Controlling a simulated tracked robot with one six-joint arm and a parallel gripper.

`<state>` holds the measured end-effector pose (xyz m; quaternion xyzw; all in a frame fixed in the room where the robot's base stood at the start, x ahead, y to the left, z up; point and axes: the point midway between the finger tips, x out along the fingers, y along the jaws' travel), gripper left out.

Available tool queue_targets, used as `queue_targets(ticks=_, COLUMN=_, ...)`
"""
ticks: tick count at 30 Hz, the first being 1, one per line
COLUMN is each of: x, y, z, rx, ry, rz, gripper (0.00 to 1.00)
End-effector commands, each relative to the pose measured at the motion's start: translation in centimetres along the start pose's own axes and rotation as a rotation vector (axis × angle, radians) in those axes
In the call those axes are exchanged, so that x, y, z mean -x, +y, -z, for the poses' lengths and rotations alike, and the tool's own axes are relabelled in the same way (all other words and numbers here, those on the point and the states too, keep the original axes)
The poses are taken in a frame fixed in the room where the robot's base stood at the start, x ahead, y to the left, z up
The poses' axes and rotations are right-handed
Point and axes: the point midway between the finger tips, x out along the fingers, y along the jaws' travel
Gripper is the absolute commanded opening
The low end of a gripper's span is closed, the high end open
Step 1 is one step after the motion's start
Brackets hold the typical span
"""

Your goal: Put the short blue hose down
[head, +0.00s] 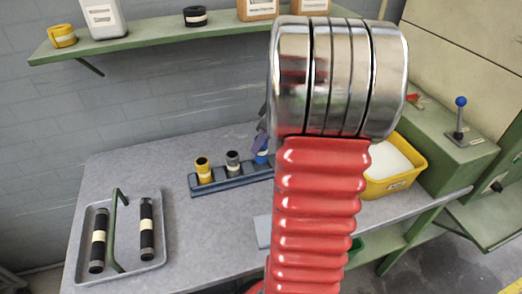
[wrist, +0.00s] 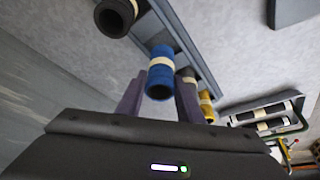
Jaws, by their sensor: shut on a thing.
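The short blue hose (wrist: 160,76) with a cream band is between the two purple-grey fingers of my gripper (wrist: 159,84), which is shut on it. In the head view the blue hose (head: 262,157) shows only in part beside my arm, at the blue-grey rack (head: 220,184). The rack (wrist: 190,34) also shows behind the hose in the wrist view. I cannot tell whether the hose's far end sits in the rack or just above it. A grey hose (head: 233,162) and a yellow hose (head: 204,171) stand upright in the rack to its left.
A black hose (wrist: 115,14) stands by the rack on the blue hose's other side. A grey tray (head: 76,244) with two black hoses and a green handle lies at the table's left. A yellow bin (head: 409,181) stands right. The table (head: 200,240) is clear between tray and rack.

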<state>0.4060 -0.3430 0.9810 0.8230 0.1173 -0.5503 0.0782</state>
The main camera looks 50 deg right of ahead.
Motion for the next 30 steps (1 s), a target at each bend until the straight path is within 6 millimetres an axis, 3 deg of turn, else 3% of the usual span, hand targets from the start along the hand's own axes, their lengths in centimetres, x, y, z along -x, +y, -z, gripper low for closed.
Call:
queue_targets(ticks=7, x=-0.2, y=0.0, z=-0.1, rx=0.000, ry=0.000, rz=0.000, gripper=0.05)
queue_targets(ticks=17, x=-3.3, y=0.0, z=-1.4, rx=0.000, ry=0.000, rz=0.000, gripper=0.05)
queue_targets(ticks=28, x=-3.6, y=0.0, z=-1.5, rx=0.000, ry=0.000, rz=0.000, gripper=0.05)
queue_targets(ticks=29, x=-3.6, y=0.0, z=-1.5, rx=0.000, ry=0.000, rz=0.000, gripper=0.34)
queue_targets(ticks=30, x=-3.6, y=0.0, z=-1.5, rx=0.000, ry=0.000, rz=0.000, gripper=0.37)
